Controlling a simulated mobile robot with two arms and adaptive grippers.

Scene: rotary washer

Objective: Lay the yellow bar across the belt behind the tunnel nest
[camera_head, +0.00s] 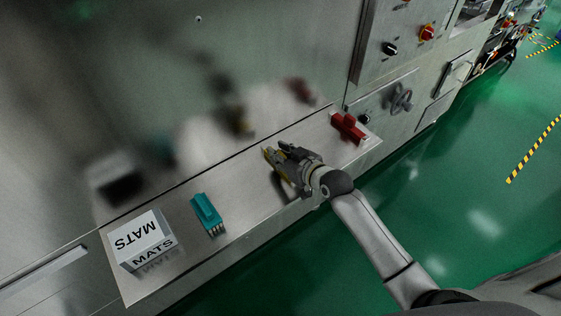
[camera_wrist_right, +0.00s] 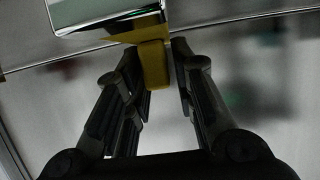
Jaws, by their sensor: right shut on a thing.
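My right gripper (camera_head: 272,153) is over the metal shelf, near its middle. It is shut on a yellow thing (camera_head: 267,158), of which only small parts show beside the fingers in the head view. In the right wrist view the yellow piece (camera_wrist_right: 154,66) sits between the fingertips of the right gripper (camera_wrist_right: 160,75). A shiny metal piece (camera_wrist_right: 105,12) is at the top there, against the yellow; I cannot tell whether they are joined. I cannot make out the belt or the tunnel nest. My left gripper is not in view.
The shelf (camera_head: 255,195) also holds a white MATS box (camera_head: 140,240), a teal tool with prongs (camera_head: 206,213) and a red object (camera_head: 347,127). A reflective wall stands behind it. Green floor lies in front.

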